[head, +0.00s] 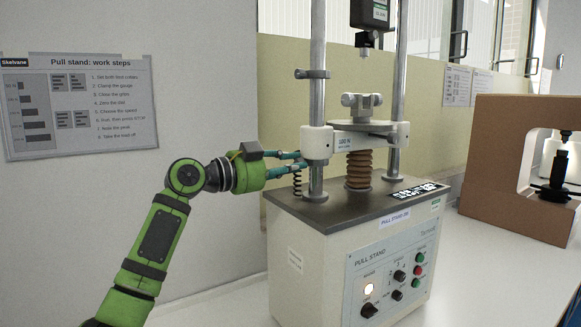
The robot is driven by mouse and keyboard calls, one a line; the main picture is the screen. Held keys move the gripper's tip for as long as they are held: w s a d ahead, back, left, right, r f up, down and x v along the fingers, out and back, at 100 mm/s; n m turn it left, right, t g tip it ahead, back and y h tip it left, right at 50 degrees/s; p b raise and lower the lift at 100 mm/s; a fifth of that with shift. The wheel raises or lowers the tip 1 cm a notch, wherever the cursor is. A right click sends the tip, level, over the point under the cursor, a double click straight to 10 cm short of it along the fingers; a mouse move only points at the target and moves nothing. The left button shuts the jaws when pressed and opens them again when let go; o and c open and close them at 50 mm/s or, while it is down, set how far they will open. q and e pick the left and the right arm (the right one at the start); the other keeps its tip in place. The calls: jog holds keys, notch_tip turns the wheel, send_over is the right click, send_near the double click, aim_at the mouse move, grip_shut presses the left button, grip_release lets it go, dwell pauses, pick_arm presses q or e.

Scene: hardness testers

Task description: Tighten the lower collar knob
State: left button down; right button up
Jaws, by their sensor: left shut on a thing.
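The pull stand (345,245) is on the white bench, with two upright steel columns. My left gripper (302,160) reaches in from the left at the left column, just below the white crosshead block (317,143). Its teal fingers are shut on the lower collar knob, which they mostly hide. The lower collar (318,162) shows only as a narrow band around the column under the block. The upper collar (312,74), grey with a small knob on its left, is higher on the same column. My right gripper is not in view.
A black coiled cable (297,183) hangs just below my left fingers. A brown bellows (358,168) stands between the columns. The front panel (390,280) has knobs, buttons and a lit lamp. A brown tester (490,165) stands at the right. A work-steps board (80,105) hangs left.

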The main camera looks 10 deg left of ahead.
pick_arm(q)
jog(key=shift+m, duration=0.9)
jog(key=c, duration=1.1)
grip_release()
jog(key=shift+c, duration=0.2)
jog(key=v, duration=1.2)
jog(key=shift+r, duration=0.1)
